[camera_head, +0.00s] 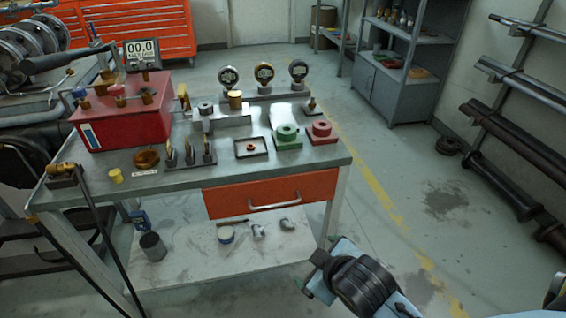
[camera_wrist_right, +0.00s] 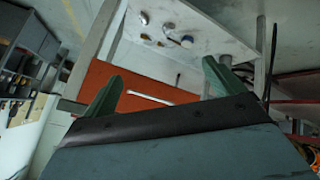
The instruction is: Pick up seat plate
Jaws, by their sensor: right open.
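I cannot tell for certain which part is the seat plate. Candidates on the bench top (camera_head: 226,172) include upright brass-tipped pieces in a dark rack (camera_head: 190,158), a small orange ring in a shallow dark tray (camera_head: 251,147), a green block with a round ring (camera_head: 288,137) and a red block with a ring (camera_head: 322,131). My right gripper (camera_head: 314,274) is in front of the bench, low and right of its drawer, apart from all these parts. In the right wrist view its two green fingers (camera_wrist_right: 160,84) are spread with nothing between them. My left gripper is not in view.
The bench has an orange drawer (camera_head: 272,193) with a metal handle and a lower shelf (camera_head: 195,262) holding a cup and small parts. A red box (camera_head: 122,115) and gauges (camera_head: 264,73) stand on top.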

